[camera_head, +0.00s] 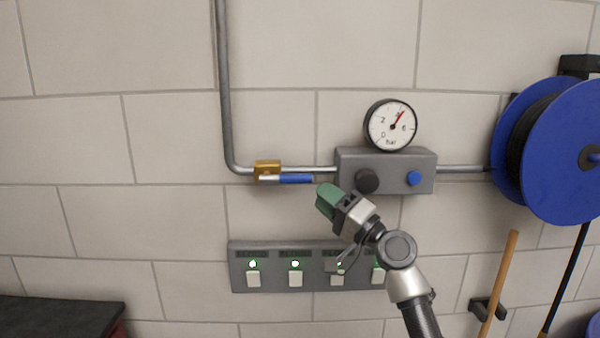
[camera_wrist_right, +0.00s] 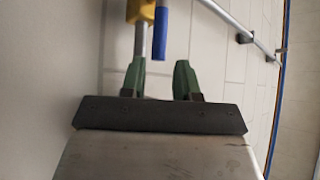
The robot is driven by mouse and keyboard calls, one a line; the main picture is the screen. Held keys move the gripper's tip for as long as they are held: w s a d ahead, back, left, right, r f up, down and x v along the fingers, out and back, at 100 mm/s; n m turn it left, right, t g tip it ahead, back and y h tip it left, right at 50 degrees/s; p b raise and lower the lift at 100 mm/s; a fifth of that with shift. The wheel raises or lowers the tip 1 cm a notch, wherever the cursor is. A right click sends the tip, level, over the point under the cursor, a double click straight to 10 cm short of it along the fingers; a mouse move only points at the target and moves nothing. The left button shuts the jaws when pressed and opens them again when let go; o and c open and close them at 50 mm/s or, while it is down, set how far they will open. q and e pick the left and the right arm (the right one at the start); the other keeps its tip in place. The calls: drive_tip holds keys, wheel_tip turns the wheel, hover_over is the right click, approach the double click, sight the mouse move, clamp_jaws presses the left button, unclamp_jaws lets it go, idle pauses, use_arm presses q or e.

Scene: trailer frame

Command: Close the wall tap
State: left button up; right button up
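The wall tap is a brass valve body (camera_head: 268,167) on the horizontal grey pipe, with a blue-sleeved lever (camera_head: 296,178) lying along the pipe and pointing right. In the right wrist view the brass body (camera_wrist_right: 140,10) is at the top and the lever (camera_wrist_right: 160,35) points down toward the gap between my fingers. My right gripper (camera_head: 327,199) is just right of and below the lever's free end. Its green fingers (camera_wrist_right: 160,68) are apart with nothing between them; whether either touches the lever or pipe I cannot tell. My left gripper is not in view.
A grey box (camera_head: 424,162) with a black knob, a blue knob and a pressure gauge (camera_head: 391,125) is right of the tap. A switch panel (camera_head: 265,284) with green lights is below, partly behind my arm. A blue hose reel (camera_head: 565,160) and wooden handle (camera_head: 500,280) are at right.

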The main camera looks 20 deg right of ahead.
sight(306, 181)
drive_tip(key=p+x, duration=0.2)
drive_tip(key=x, duration=0.4)
drive_tip(key=shift+a+r, duration=0.1)
drive_tip(key=shift+r, duration=0.05)
drive_tip(key=shift+w+a+r+p, duration=0.1)
drive_tip(key=shift+w+a+p, duration=0.25)
drive_tip(key=shift+w, duration=0.2)
clamp_jaws()
